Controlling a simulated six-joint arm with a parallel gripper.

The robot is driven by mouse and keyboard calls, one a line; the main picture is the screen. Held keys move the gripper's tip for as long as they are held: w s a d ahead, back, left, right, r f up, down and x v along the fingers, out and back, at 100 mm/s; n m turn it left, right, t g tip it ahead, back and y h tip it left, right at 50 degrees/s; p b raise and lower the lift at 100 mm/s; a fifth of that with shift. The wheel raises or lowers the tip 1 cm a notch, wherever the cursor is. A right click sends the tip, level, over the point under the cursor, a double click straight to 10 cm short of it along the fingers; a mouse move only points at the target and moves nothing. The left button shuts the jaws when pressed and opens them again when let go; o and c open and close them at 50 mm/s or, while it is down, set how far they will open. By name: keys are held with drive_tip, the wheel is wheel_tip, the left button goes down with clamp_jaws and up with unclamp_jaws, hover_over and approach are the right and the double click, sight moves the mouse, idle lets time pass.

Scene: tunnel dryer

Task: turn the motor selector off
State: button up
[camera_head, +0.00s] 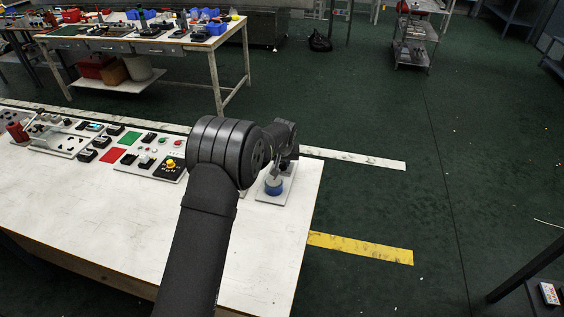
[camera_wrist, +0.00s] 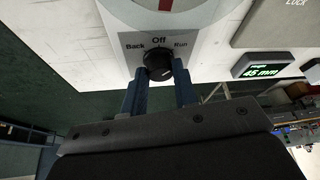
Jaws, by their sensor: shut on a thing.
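The motor selector is a black round knob (camera_wrist: 158,64) on a light plate in the wrist view. The plate is printed "Back" at the left, "Off" at the top and "Run" at the right. My gripper (camera_wrist: 159,80) is shut on the knob, with one blue-grey finger on each side of it. A small light mark shows on the knob's lower right, but I cannot tell for sure which label the knob points to. In the head view my arm hides the selector, and my gripper (camera_head: 284,168) is low over the right end of the white table.
A light plate with a blue round part (camera_head: 273,187) sits near the white table's (camera_head: 120,225) right edge. Panels with buttons and switches (camera_head: 120,145) line its far edge. In the wrist view, a display (camera_wrist: 262,71) reads "45 mm". The table's front is clear.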

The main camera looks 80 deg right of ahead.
drive_tip(key=n, duration=0.2)
drive_tip(key=n+t, duration=0.1)
drive_tip(key=n, duration=0.1)
drive_tip(key=shift+s+d+t+y, duration=0.1)
drive_tip(key=shift+s+t+y, duration=0.1)
drive_tip(key=shift+t+y, duration=0.15)
drive_tip(key=shift+s+d+n+t+y, duration=0.1)
drive_tip(key=shift+n+t+y, duration=0.25)
drive_tip(key=shift+n, duration=0.9)
drive_tip(key=shift+d+n+t+y, duration=0.15)
drive_tip(key=shift+n+y, duration=0.25)
drive_tip(key=shift+n, duration=0.85)
drive_tip(key=shift+a, duration=0.1)
drive_tip(key=o, duration=1)
drive_tip(key=shift+r, duration=0.1)
drive_tip(key=v, duration=1.7)
drive_tip(key=shift+s+r, duration=0.1)
